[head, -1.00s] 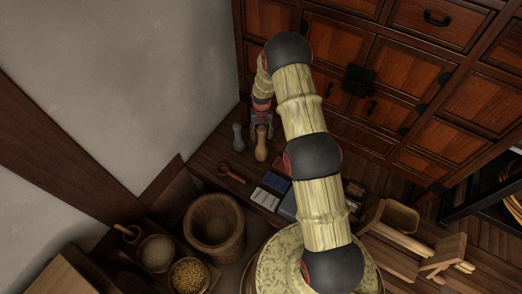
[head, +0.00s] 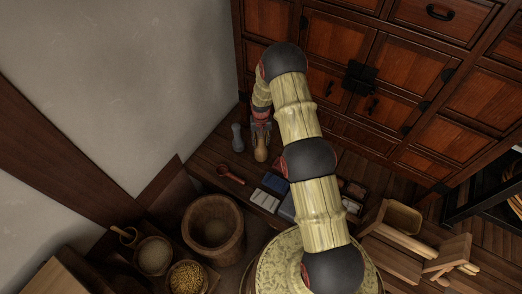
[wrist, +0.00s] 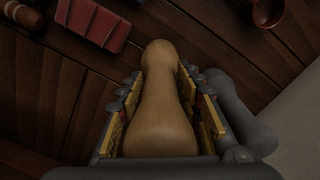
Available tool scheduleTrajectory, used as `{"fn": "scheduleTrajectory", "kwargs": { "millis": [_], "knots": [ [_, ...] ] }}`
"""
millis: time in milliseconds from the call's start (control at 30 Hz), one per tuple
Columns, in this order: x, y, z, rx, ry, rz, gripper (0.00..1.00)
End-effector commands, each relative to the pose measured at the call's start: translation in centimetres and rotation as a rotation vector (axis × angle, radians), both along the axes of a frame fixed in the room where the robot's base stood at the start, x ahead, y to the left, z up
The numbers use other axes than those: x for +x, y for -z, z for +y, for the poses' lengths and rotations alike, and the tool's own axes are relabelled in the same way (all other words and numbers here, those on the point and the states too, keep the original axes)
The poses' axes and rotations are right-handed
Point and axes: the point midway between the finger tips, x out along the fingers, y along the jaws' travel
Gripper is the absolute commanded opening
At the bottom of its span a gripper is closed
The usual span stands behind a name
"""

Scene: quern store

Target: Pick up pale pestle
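The pale pestle (head: 261,153) stands upright on the dark wooden bench by the wall, its lower part showing below my gripper (head: 261,133). In the wrist view the pale wooden pestle (wrist: 161,115) lies between the two yellow-padded fingers of my gripper (wrist: 160,85). The fingers are apart, one on each side of it, with narrow dark gaps that show beside its waist. Contact with the pads is not clear. A grey pestle (head: 237,138) stands close to the left; in the wrist view this grey shape (wrist: 243,110) is just outside the right finger.
A red ladle (head: 230,174) lies in front of the pestles. Blue and white blocks (head: 272,184) lie to the right. A wooden mortar (head: 214,229) and bowls of grain (head: 187,277) are nearer. A drawer chest (head: 400,90) stands behind, a plaster wall (head: 120,90) at left.

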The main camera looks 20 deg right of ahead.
Motion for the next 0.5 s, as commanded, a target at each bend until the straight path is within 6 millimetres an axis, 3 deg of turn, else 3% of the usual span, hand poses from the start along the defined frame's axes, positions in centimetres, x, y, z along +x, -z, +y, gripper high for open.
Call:
{"fn": "scheduleTrajectory", "kwargs": {
  "millis": [500],
  "knots": [
    [-0.01, 0.00, -0.01, 0.000, 0.000, 0.000, 0.04]
  ]
}}
